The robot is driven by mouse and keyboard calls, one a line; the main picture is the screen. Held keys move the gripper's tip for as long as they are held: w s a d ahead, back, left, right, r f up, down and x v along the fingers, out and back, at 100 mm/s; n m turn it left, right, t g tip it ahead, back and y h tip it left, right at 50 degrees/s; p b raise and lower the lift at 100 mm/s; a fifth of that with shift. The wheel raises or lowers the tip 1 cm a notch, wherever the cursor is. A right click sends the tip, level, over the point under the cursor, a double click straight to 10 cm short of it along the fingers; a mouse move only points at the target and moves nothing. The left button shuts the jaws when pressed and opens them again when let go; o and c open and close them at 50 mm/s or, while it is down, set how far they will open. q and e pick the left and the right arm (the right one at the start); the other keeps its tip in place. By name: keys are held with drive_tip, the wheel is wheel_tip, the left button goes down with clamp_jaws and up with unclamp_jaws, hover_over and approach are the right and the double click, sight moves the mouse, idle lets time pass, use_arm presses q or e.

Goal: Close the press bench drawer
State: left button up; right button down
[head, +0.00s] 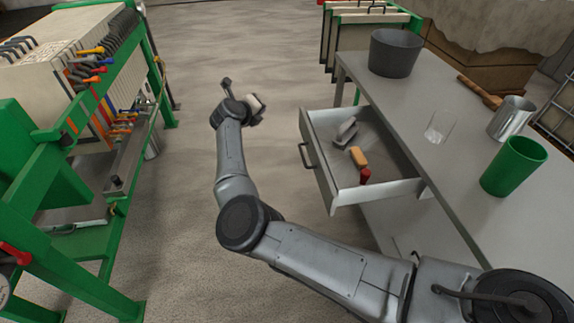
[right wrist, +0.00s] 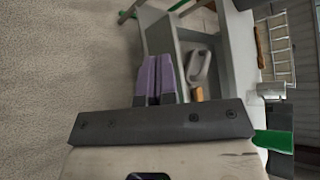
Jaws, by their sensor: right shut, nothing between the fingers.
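The press bench drawer (head: 322,178) is pulled out from under the grey bench top, with its dark handle (head: 307,155) on the front panel. It holds a grey object (head: 346,132) and an orange block (head: 358,157) beside a red item (head: 365,177). My right gripper (head: 257,112) is in front of the drawer, over the floor, apart from it in the head view. In the right wrist view its purple fingers (right wrist: 155,80) are together with nothing between them; the drawer (right wrist: 158,32) shows just beyond them. My left gripper is not in view.
The bench top (head: 455,150) carries a dark bucket (head: 394,53), a clear glass (head: 439,127), a metal cup (head: 511,118) and a green cup (head: 514,166). A green rack (head: 125,80) stands at left. The floor (head: 190,50) between is clear.

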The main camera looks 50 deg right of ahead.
drive_tip(key=s+a+f+m+g+y, duration=0.4)
drive_tip(key=s+a+f+g+y, duration=0.3)
drive_tip(key=s+a+g, duration=0.15)
drive_tip(key=s+d+r+b+x, duration=0.1)
drive_tip(key=r+b+x, duration=0.1)
drive_tip(key=x, duration=1.1)
drive_tip(key=shift+s+d+b, duration=0.25)
drive_tip(key=shift+b, duration=0.6)
drive_tip(key=shift+f, duration=0.1)
